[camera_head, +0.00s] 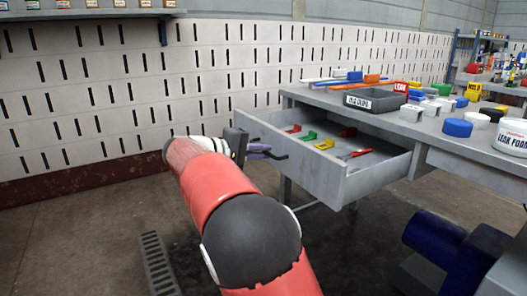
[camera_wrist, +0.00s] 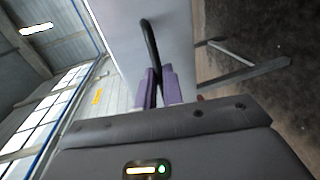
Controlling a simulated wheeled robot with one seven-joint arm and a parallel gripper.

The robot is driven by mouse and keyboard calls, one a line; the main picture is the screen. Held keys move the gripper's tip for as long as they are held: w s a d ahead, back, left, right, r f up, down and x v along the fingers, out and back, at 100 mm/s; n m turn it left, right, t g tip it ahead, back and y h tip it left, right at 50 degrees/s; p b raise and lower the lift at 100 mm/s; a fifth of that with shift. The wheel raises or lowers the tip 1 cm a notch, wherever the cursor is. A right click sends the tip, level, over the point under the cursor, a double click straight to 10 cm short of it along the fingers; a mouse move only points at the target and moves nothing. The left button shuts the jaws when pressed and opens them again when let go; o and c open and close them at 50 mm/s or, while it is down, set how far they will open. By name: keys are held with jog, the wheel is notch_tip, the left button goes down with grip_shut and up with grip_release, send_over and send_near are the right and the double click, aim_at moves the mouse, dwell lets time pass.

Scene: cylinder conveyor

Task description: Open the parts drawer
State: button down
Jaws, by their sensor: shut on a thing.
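The parts drawer (camera_head: 338,187) stands well out from the workbench in the head view, with red, green and yellow parts and a red-handled tool lying inside. Its grey front face (camera_wrist: 184,50) fills the upper middle of the wrist view. My gripper (camera_head: 262,152) is at the drawer's front on the left side. Its purple fingers (camera_wrist: 159,84) are shut on the dark bar handle (camera_wrist: 150,45). In the head view my red arm hides part of the floor, and the gripper covers part of the handle.
The workbench (camera_head: 430,128) carries a grey bin (camera_head: 375,100), blue and white caps and a white tub (camera_head: 513,138). A floor grate (camera_head: 158,262) lies left of my arm. Dark blue objects (camera_head: 455,245) stand at lower right. Floor below the drawer looks clear.

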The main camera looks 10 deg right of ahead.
jog(key=c, duration=1.5)
grip_release()
jog(key=shift+c, duration=0.2)
jog(key=p+v, duration=0.1)
jog(key=v, duration=0.6)
jog(key=shift+a, duration=0.4)
jog(key=shift+s, duration=0.1)
